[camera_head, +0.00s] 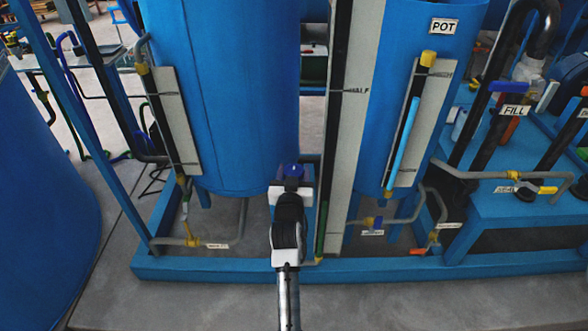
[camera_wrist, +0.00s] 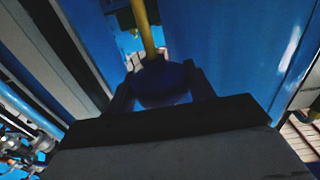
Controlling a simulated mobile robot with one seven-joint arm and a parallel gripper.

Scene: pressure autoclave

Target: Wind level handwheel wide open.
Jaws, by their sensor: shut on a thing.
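A small dark blue handwheel (camera_head: 291,170) sits low between the two blue tanks in the head view. My gripper (camera_head: 291,187) reaches it from the front and is shut on it. In the wrist view the handwheel (camera_wrist: 163,88) is a dark round shape between my two fingers, with a yellow stem or pipe (camera_wrist: 144,30) beyond it. No label is readable beside this wheel, and its turn angle cannot be told. My gripper hides the near part of its valve.
The left tank (camera_head: 220,90) and the pot tank (camera_head: 390,110) stand close on either side. A tall gauge board (camera_head: 350,110) rises just right of my gripper. A blue base rail (camera_head: 210,270) runs below. Bare floor is in front.

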